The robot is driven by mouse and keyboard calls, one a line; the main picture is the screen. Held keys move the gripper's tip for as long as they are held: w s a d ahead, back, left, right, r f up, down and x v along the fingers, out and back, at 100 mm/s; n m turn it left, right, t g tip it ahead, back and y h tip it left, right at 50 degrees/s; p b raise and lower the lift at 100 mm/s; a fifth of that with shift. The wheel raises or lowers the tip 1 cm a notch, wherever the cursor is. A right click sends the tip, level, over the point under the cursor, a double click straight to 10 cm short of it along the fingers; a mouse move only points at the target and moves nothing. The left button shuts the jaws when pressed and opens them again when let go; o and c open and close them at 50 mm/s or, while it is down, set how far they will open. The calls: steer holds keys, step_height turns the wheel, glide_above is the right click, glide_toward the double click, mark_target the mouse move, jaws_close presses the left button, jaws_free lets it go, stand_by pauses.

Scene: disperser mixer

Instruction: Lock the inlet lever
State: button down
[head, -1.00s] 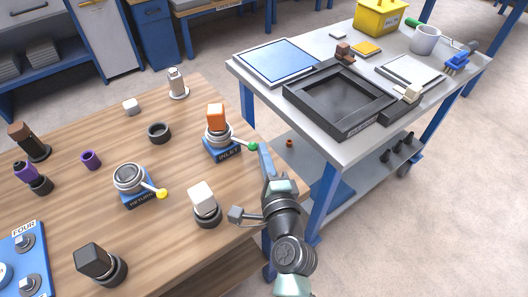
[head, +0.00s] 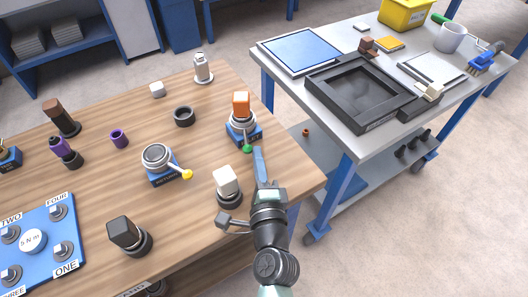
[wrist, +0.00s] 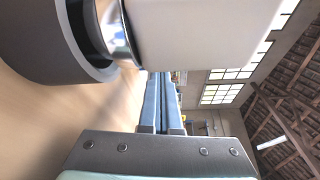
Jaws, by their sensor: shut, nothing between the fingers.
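The inlet valve (head: 243,130) is a blue base marked INLET with a metal ring and an orange block on top, near the table's right edge. Its lever has a green knob (head: 247,149), which lies at the front of the base, toward me. My gripper (head: 258,152) is shut and empty, its blue fingers just right of the knob. I cannot tell whether they touch it. In the wrist view the shut fingers (wrist: 164,98) point away from me; the green knob does not show there.
A white-topped fitting (head: 227,183) stands close left of my gripper and a pale block (wrist: 205,35) looms in the wrist view. The return valve (head: 158,160) with a yellow knob is farther left. A grey cart (head: 350,150) with a black tray stands to the right.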

steer(key=shift+d, duration=0.15)
steer(key=shift+s, duration=0.2)
steer(key=s+d+b, duration=0.1)
steer(key=s+b, duration=0.1)
steer(key=s, duration=1)
steer(key=shift+s+d+r+b, duration=0.2)
steer(key=shift+r+b, duration=0.2)
